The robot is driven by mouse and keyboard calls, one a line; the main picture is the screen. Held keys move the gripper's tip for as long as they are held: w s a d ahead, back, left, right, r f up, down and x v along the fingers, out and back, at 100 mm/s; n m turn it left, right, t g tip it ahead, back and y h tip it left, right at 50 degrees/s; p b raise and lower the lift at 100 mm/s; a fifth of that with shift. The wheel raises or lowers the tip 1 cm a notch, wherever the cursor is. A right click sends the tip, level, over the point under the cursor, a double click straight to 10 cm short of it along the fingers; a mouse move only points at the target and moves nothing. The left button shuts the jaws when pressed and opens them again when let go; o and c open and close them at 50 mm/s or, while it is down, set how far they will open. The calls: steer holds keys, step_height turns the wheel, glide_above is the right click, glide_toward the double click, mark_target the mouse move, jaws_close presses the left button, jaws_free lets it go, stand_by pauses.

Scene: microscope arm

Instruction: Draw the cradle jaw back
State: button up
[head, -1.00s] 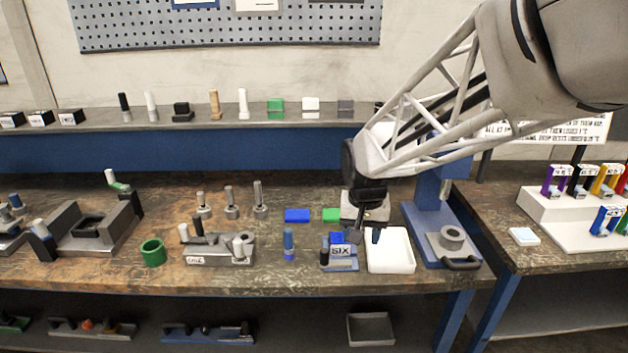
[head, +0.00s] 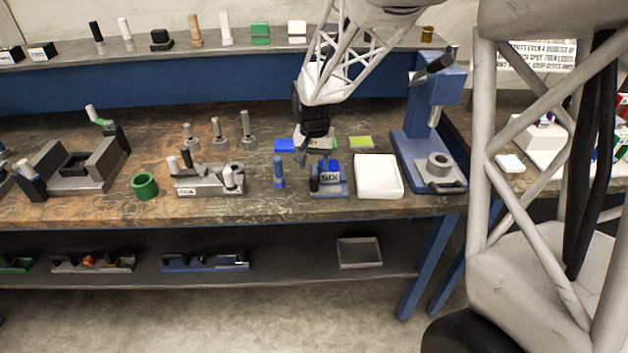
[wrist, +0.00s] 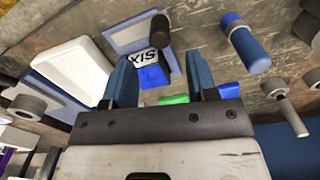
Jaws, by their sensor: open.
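A small blue-grey fixture (head: 343,192) marked SIX stands on the bench, with a black upright knob (head: 314,180) and a bright blue block (head: 331,166). I take it for the cradle, but cannot tell which part is its jaw. In the wrist view the fixture (wrist: 125,36), black knob (wrist: 160,24) and blue block (wrist: 153,76) show ahead of my fingers. My gripper (head: 317,157) is open and empty above the back of the fixture. The wrist view shows the two blue fingers of my gripper (wrist: 161,82) apart, the blue block appearing between them.
A blue cylinder (head: 279,173) stands left of the fixture and a white tray (head: 379,177) lies right. A blue press (head: 428,145) stands farther right. A grey block with pegs (head: 210,182) is at left. A green block (wrist: 174,99) lies behind the fixture.

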mark_target(314, 178)
steer(key=shift+f, duration=0.1)
steer(key=shift+f, duration=3.8)
steer(key=shift+c, duration=0.5)
jaws_close()
